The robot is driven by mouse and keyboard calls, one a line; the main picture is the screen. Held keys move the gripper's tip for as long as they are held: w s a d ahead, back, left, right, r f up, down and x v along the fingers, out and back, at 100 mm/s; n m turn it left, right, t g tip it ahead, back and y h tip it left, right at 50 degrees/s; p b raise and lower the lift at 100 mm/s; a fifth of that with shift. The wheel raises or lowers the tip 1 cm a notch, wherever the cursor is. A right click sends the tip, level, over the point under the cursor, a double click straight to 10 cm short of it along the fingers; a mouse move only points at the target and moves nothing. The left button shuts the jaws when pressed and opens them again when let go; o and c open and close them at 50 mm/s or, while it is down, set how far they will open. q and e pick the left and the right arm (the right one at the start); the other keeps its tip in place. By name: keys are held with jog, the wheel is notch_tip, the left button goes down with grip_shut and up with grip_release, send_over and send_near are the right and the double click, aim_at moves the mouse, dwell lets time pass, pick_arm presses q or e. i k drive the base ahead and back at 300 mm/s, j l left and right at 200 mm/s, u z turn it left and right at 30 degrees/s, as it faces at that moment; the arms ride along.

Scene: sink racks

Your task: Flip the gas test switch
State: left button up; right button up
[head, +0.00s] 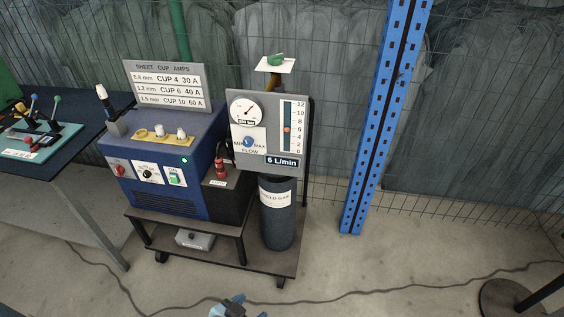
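A blue welding power unit (165,150) stands on a wheeled cart. Its front carries a red knob (119,170), a black dial (147,174) and a small green switch (175,179) on a white plate. The small labels are too blurred to read, so I cannot confirm which control is the gas test switch. A grey flow panel (268,165) beside it has a gauge, a blue flow knob (248,142) and a scale reading "6 L/min". A part of my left gripper (236,307) shows at the bottom edge, well below the cart and apart from the controls; its fingers are unclear. My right gripper is out of view.
A dark gas cylinder (277,228) stands on the cart (215,255) below the flow panel. A workbench (62,150) is at the left. A blue rack post (383,120) rises right of the cart. A cable (400,290) crosses the floor.

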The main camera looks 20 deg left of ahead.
aim_at(174, 178)
jog(key=u, duration=1.55)
jog(key=i+j+z, duration=0.1)
jog(key=i+z, duration=0.15)
jog(key=i, duration=0.25)
jog(key=i+j+z, duration=0.25)
jog(key=i, duration=0.2)
